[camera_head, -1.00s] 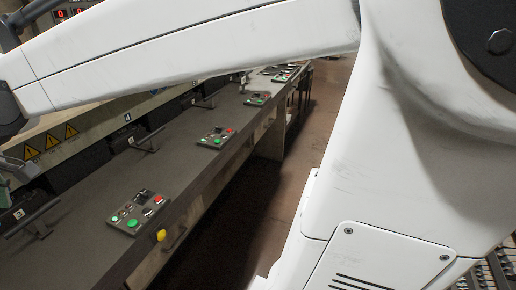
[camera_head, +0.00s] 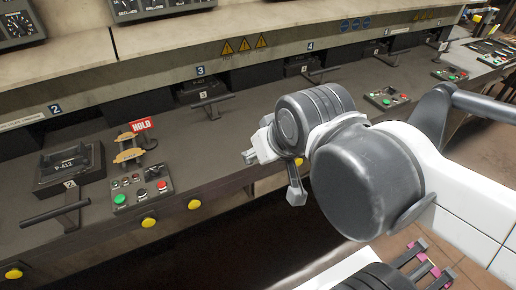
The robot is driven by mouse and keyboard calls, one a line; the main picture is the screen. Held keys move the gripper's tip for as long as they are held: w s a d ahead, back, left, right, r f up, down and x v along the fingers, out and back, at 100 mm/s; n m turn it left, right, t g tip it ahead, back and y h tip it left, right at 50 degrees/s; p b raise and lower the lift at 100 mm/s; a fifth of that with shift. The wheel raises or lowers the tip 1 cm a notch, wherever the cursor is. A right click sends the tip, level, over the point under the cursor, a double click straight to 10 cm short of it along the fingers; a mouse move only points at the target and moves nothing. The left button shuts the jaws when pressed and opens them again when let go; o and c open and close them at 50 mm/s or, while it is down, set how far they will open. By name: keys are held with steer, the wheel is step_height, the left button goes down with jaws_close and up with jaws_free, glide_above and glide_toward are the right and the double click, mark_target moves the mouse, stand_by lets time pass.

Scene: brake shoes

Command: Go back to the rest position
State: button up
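My arm reaches in from the right, with large dark grey joints across the middle. My gripper (camera_head: 272,174) is at its end, above the front edge of the bench (camera_head: 235,140). It is small and partly turned away, so I cannot tell whether its fingers are open or shut. I see nothing clearly held in it. Two tan curved pieces, possibly brake shoes (camera_head: 128,154), are at the station to the left, beside a red HOLD sign (camera_head: 141,125). My gripper is well apart from them.
A control box (camera_head: 140,188) with green and red buttons sits at the bench front. A dark P-413 block (camera_head: 70,168) and a bar handle (camera_head: 55,208) are further left. Yellow knobs (camera_head: 194,205) line the front. A rack with pink parts (camera_head: 425,262) is at lower right.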

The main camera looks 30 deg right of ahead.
step_height(320, 180, down, 5)
steer(key=b, duration=0.5)
stand_by(0.8)
